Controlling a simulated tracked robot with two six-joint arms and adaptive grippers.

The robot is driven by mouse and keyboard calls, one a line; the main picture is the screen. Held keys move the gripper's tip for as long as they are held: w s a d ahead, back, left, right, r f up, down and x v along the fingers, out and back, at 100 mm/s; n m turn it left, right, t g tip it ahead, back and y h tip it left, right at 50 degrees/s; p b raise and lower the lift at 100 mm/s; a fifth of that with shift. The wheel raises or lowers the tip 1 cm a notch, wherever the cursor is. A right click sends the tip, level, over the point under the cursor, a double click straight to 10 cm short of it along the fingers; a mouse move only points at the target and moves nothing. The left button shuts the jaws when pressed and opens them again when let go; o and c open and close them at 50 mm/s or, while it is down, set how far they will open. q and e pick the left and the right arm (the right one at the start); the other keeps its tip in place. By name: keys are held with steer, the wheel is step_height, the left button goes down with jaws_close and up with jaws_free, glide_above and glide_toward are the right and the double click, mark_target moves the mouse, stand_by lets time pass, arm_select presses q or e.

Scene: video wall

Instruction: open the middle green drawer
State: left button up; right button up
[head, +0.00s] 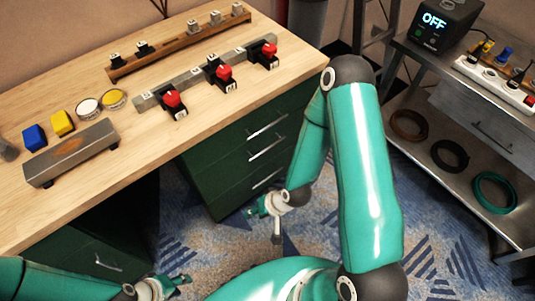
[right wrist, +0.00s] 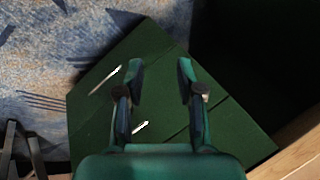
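The green drawer unit (head: 215,183) stands under the wooden desk, with three silver handles on its front. The middle green drawer's handle (head: 267,146) lies between the upper and lower ones, and the drawer looks closed. In the right wrist view, what looks like the middle handle (right wrist: 140,127) shows between the fingers, nearer the left one, and the lowest handle (right wrist: 105,80) lies further left. My right gripper (right wrist: 160,72) is open and empty, facing the drawer fronts; it also shows in the head view (head: 264,222). My left gripper (head: 184,281) is low at the left, its finger opening unclear.
The desk (head: 200,130) carries red switches (head: 224,72), a grey box (head: 72,152) and coloured buttons. Another green cabinet (head: 85,255) stands under its left part. A metal shelf (head: 460,180) with cable coils is at the right. Patterned carpet (head: 320,225) lies between.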

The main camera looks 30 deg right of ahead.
steer(key=w+d+f+m+t+h+b, duration=0.1)
steer(key=w+d+f+m+t+b, duration=0.55)
steer(key=d+b, duration=0.35)
steer(key=m+t+h+b, duration=0.1)
steer(key=m+t+b, duration=0.4)
steer(key=t+b, duration=0.1)
glide_toward(268, 148)
arm_select(q)
step_height(268, 148, down, 20)
steer(key=b, duration=0.1)
steer(key=shift+r, duration=0.15)
arm_select(e)
steer(key=shift+m+g, duration=0.25)
steer(key=x, duration=1)
steer(key=shift+w+f, duration=0.15)
steer(key=shift+f, duration=0.05)
steer(key=shift+h, duration=0.3)
jaws_close()
